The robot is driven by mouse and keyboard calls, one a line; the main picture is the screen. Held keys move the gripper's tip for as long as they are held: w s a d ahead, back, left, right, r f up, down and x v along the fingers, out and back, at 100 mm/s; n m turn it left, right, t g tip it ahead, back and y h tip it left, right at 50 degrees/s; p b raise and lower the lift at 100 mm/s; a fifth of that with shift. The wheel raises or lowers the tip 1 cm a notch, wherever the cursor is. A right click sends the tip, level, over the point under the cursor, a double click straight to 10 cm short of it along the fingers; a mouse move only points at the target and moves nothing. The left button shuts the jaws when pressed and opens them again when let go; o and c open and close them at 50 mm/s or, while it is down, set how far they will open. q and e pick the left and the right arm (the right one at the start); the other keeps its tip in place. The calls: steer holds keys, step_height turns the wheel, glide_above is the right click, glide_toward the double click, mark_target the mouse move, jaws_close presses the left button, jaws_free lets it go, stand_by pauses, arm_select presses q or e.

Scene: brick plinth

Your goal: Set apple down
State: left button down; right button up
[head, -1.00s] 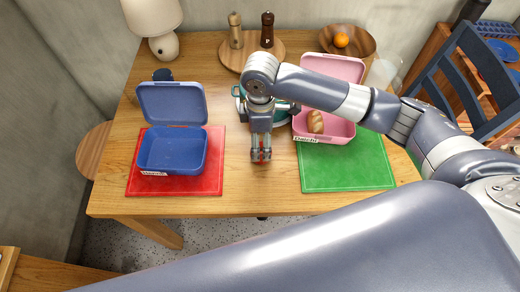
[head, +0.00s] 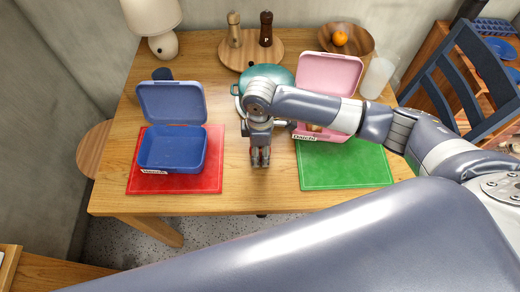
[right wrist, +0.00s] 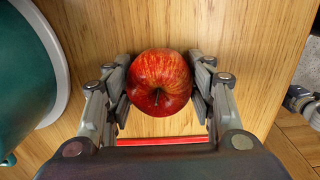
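A red apple (right wrist: 160,82) sits between the two fingers of my right gripper in the right wrist view, with a finger against each side and its stem towards the camera. My right gripper (head: 260,157) points down over bare wood between the red and green mats in the head view. The apple is mostly hidden by the fingers there; only bits of red show. I cannot tell whether it touches the wooden table (head: 240,198). My left gripper is not in view.
An open blue lunch box (head: 172,150) stands on the red mat (head: 205,182). An open pink lunch box (head: 330,72) stands by the green mat (head: 345,165), partly behind my right arm. A teal pot (head: 266,75) is just behind the gripper. Wood around the gripper's tips is clear.

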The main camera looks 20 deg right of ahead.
steer(key=shift+c, duration=1.2)
steer(key=shift+r, duration=0.15)
